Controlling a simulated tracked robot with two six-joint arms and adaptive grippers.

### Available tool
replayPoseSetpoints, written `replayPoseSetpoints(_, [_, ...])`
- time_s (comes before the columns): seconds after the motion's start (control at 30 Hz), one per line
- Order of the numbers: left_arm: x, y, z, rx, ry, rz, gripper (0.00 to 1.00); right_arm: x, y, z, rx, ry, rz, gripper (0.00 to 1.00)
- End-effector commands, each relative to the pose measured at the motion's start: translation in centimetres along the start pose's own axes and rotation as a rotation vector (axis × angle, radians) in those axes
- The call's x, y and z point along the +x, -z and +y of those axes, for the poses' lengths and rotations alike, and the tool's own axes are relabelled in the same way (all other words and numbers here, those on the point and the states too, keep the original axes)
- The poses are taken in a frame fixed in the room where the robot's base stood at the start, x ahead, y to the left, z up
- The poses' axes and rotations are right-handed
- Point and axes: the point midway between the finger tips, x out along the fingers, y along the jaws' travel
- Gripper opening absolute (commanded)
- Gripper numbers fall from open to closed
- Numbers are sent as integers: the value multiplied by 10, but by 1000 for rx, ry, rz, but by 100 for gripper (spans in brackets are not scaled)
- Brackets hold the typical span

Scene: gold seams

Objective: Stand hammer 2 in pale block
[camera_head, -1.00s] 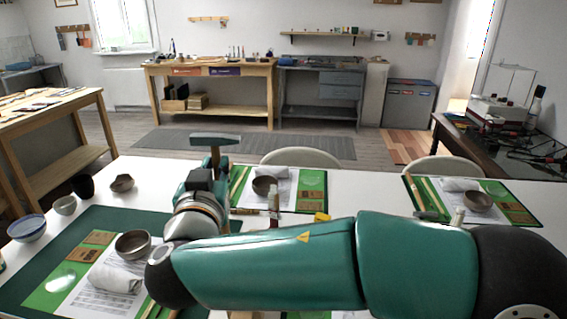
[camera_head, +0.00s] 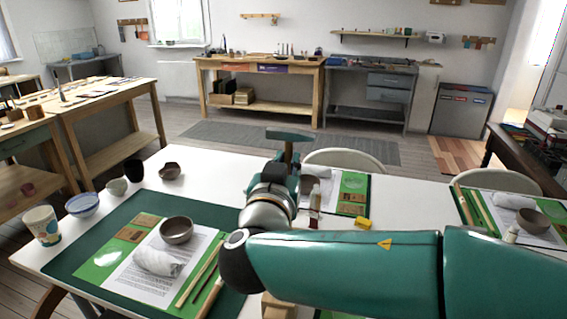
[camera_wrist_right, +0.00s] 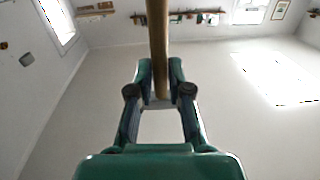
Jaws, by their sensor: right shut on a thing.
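My right gripper (camera_head: 284,170) is shut on a hammer (camera_head: 288,137) and holds it above the white table. The hammer's green-grey head is at the top, with its wooden handle upright below it. In the right wrist view the handle (camera_wrist_right: 158,40) runs between the two fingers of my right gripper (camera_wrist_right: 160,82). A pale wooden block (camera_head: 278,306) shows at the bottom edge in the head view, mostly hidden under my right arm. I cannot tell whether it is the pale block of the task. My left gripper is not in view.
On the white table (camera_head: 225,163) lies a dark green mat (camera_head: 85,262) with a bowl (camera_head: 176,230), a rolled cloth (camera_head: 158,261) and wooden sticks. Cups and bowls stand at the left, including a blue-rimmed bowl (camera_head: 82,205). A yellow piece (camera_head: 363,223) lies right of my gripper.

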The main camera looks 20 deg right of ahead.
Motion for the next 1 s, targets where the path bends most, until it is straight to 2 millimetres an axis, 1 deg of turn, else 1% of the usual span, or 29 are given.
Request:
replayPoseSetpoints(0.27, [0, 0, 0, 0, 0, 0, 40, 0, -10, 0, -1, 0, 1, 0])
replayPoseSetpoints(0.67, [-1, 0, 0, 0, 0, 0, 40, 0, -34, -1, -3, 0, 0, 0])
replayPoseSetpoints(1.0, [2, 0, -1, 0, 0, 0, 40, 0, -35, -1, 0, 1, 1, 0])
